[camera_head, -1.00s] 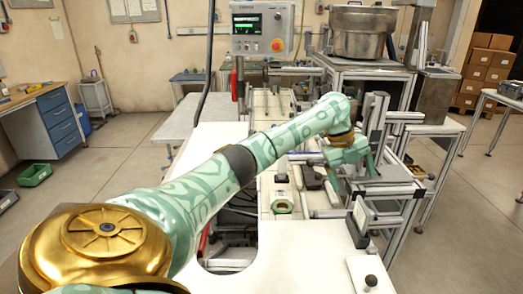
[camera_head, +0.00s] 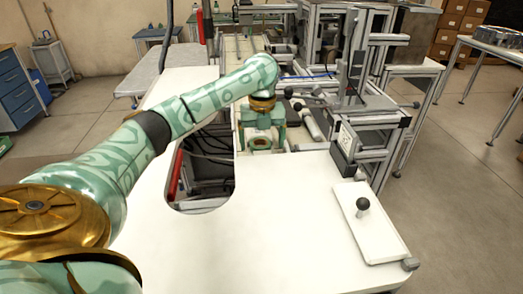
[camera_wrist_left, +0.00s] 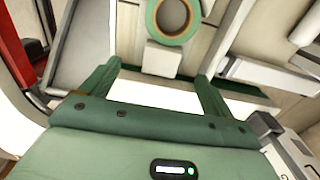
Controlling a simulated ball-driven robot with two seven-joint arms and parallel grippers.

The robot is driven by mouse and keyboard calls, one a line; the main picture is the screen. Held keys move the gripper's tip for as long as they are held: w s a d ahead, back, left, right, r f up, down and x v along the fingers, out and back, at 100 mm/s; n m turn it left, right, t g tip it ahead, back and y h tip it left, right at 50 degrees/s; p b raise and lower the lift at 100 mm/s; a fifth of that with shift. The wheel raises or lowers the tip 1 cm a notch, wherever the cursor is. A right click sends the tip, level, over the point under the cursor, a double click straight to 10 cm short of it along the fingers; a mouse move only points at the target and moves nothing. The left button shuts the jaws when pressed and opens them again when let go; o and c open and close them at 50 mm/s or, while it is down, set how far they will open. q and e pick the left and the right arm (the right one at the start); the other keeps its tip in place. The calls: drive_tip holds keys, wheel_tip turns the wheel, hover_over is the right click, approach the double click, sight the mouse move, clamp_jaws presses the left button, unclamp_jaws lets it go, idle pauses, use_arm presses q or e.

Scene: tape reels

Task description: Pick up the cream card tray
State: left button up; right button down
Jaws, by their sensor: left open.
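A shallow cream-white tray (camera_head: 385,238) with a black round knob on it lies at the right edge of the white table in the head view; I cannot tell for certain that it is the card tray. My left gripper (camera_head: 261,145) is well to the left of and beyond it, pointing down at the table's far side. A green-rimmed tape reel (camera_wrist_left: 172,18) shows just beyond the fingertips, beside a small pale block (camera_wrist_left: 162,59). My right gripper is out of view.
The white table (camera_head: 270,230) is mostly bare in front, with a rounded cut-out (camera_head: 205,175) showing dark cables. A metal frame (camera_head: 375,140) stands behind the tray at the right.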

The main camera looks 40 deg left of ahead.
sight(263, 153)
use_arm(q)
wheel_tip(263, 153, down, 5)
drive_tip(key=b, duration=0.3)
drive_tip(key=shift+w+f+b, duration=0.15)
drive_tip(key=shift+f+b, duration=0.05)
drive_tip(key=shift+b, duration=0.1)
drive_tip(key=shift+r, duration=0.2)
drive_tip(key=c, duration=0.9)
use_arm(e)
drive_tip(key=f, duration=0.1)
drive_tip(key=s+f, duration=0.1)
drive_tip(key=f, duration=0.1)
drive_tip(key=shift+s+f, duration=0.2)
use_arm(q)
drive_tip(key=shift+o, duration=0.2)
drive_tip(key=shift+r, duration=0.15)
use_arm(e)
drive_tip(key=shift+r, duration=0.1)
